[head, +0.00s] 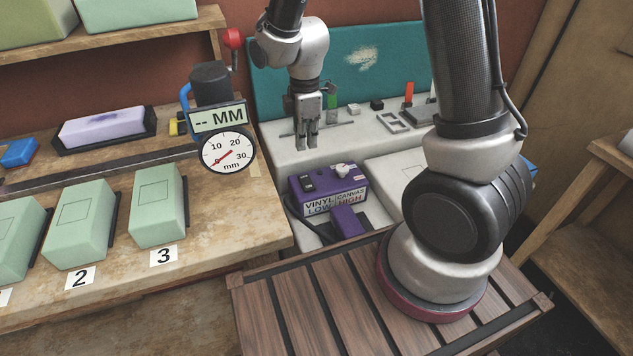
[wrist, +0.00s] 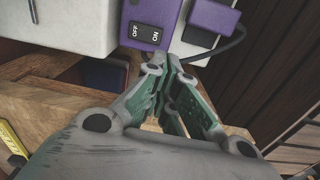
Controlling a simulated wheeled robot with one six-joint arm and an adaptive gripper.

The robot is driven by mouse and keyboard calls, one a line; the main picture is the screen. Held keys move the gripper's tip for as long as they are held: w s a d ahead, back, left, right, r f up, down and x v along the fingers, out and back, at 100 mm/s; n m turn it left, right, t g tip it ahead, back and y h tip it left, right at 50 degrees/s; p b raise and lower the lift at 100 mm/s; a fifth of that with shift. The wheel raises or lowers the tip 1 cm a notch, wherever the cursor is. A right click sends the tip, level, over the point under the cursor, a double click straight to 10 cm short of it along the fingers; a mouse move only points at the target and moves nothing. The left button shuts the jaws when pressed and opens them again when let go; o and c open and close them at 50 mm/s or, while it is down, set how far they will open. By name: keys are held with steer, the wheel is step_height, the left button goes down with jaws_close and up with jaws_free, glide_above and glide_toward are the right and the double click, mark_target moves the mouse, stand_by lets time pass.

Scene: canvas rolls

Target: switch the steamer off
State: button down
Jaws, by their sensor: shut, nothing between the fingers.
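The steamer is a purple box (head: 328,205) labelled VINYL LOW and CANVAS HIGH, on the pale bench in the head view. Its top carries a black rocker switch (head: 307,184) and a white knob (head: 342,170). In the wrist view the purple box (wrist: 150,12) is at the top, and the switch (wrist: 145,36) reads OFF and ON. Which side is pressed, I cannot tell. My gripper (head: 306,147) is shut and empty, pointing down above and behind the box. In the wrist view its fingertips (wrist: 172,62) appear just below and right of the switch, apart from it.
A smaller purple piece (head: 348,222) with a dark cable lies in front of the box. A dial gauge (head: 228,152) stands on the wooden bench to the left, near several green blocks (head: 158,205). Small tools and a teal board (head: 370,60) are behind.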

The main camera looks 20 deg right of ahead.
mark_target(307, 190)
steer(key=shift+f, duration=0.45)
steer(key=shift+f, duration=0.15)
step_height(307, 190, down, 14)
steer(key=shift+r, duration=0.15)
stand_by(0.4)
steer(key=shift+s+a+f, duration=0.1)
steer(key=shift+f, duration=0.3)
steer(key=shift+r, duration=0.85)
